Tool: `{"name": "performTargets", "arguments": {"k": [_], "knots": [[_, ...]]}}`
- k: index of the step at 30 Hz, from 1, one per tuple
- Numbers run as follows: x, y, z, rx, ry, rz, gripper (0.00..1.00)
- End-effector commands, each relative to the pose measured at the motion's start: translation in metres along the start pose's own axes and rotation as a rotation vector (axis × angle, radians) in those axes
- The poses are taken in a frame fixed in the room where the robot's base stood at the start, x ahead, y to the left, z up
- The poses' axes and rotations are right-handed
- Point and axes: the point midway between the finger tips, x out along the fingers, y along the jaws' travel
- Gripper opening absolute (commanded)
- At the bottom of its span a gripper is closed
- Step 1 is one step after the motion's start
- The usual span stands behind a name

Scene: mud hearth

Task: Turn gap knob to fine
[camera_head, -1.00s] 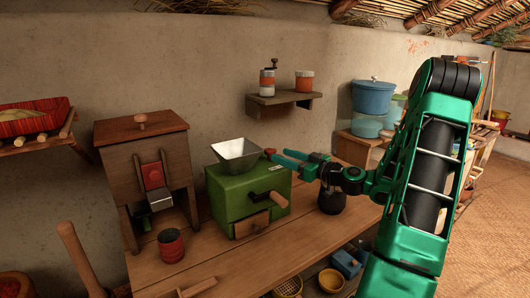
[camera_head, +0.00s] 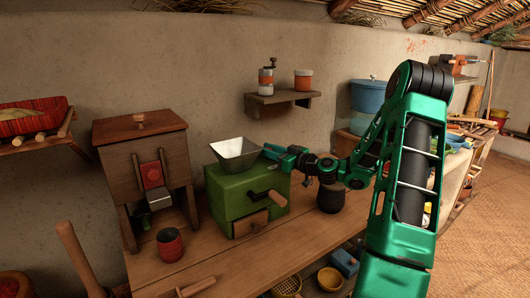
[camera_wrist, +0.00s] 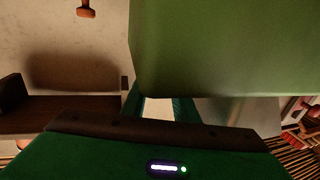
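The grinder's green side (camera_wrist: 225,50) fills the upper right. A reddish knob-like piece (camera_wrist: 86,11) shows at the top left; I cannot tell what it is.
A wooden cabinet (camera_head: 142,160) and a red cup (camera_head: 170,245) stand left of the grinder. A dark round pot (camera_head: 331,198) stands below my wrist. A wall shelf (camera_head: 283,101) with canisters is above and behind. The bench front is mostly clear.

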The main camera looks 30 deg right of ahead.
Motion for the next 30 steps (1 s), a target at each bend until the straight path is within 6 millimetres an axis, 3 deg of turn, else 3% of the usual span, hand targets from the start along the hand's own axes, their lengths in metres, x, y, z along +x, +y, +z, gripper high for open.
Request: {"name": "performTargets", "arguments": {"k": [3,14,30], "knots": [[-0.0002,0.0005,0.0000,0.000,0.000,0.001,0.05],[0.0001,-0.0006,0.0000,-0.002,-0.002,0.055,0.05],[0.0012,-0.0016,-0.0010,-0.004,0.000,0.346,0.05]]}}
